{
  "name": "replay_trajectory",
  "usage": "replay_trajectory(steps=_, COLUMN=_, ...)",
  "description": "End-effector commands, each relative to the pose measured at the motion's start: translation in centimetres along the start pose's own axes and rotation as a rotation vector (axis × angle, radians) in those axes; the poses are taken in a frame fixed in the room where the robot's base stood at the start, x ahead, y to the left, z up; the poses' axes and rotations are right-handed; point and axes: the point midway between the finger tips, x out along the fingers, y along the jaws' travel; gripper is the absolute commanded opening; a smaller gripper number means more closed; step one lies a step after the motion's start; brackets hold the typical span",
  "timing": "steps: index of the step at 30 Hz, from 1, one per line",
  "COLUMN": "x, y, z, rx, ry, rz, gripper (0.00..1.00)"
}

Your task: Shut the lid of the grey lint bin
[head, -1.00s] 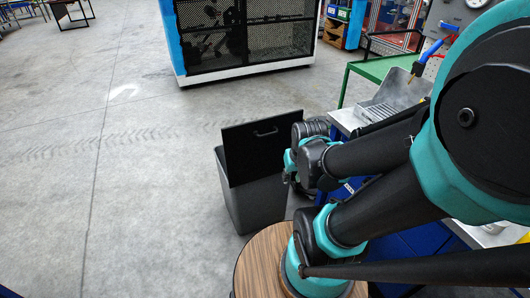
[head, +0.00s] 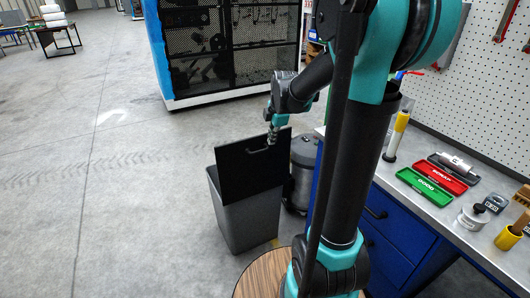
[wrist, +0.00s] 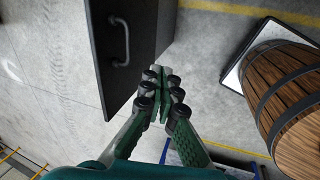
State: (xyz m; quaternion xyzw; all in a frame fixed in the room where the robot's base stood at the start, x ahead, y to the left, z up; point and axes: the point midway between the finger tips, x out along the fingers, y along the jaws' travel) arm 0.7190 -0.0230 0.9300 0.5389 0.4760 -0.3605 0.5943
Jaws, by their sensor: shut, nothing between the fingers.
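The grey lint bin (head: 244,222) stands on the floor left of the blue bench. Its black lid (head: 240,178) is open, standing up from the near rim with its handle (head: 258,150) facing the head camera. The lid hides most of the bin's mouth. In the wrist view the lid (wrist: 150,25) and its handle (wrist: 120,42) show at upper left. My gripper (head: 271,141) is at the lid's upper right. In the wrist view its fingers (wrist: 160,80) are together and empty beside the lid's edge. I cannot tell whether they touch it.
A grey drum (head: 303,165) stands just right of the bin, near the blue bench (head: 395,232). Trays and tools lie on the bench top. A blue mesh-fronted cabinet (head: 235,45) stands behind. The floor left of the bin is clear.

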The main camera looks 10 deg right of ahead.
Motion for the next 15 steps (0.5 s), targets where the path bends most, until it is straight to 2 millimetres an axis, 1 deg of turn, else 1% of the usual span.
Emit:
replay_trajectory(steps=1, x=0.0, y=0.8, z=0.1, rx=-0.05, ry=0.003, rz=-0.002, gripper=0.0)
replay_trajectory(steps=3, x=0.1, y=1.4, z=0.1, rx=-0.103, ry=0.006, rz=-0.004, gripper=0.0)
replay_trajectory(steps=8, x=0.6, y=1.8, z=0.1, rx=-0.143, ry=0.008, rz=-0.005, gripper=0.0)
replay_trajectory(steps=11, x=1.7, y=1.8, z=0.1, rx=-0.143, ry=0.008, rz=-0.005, gripper=0.0)
replay_trajectory(steps=15, x=4.0, y=1.8, z=0.1, rx=-0.142, ry=0.008, rz=-0.005, gripper=0.0)
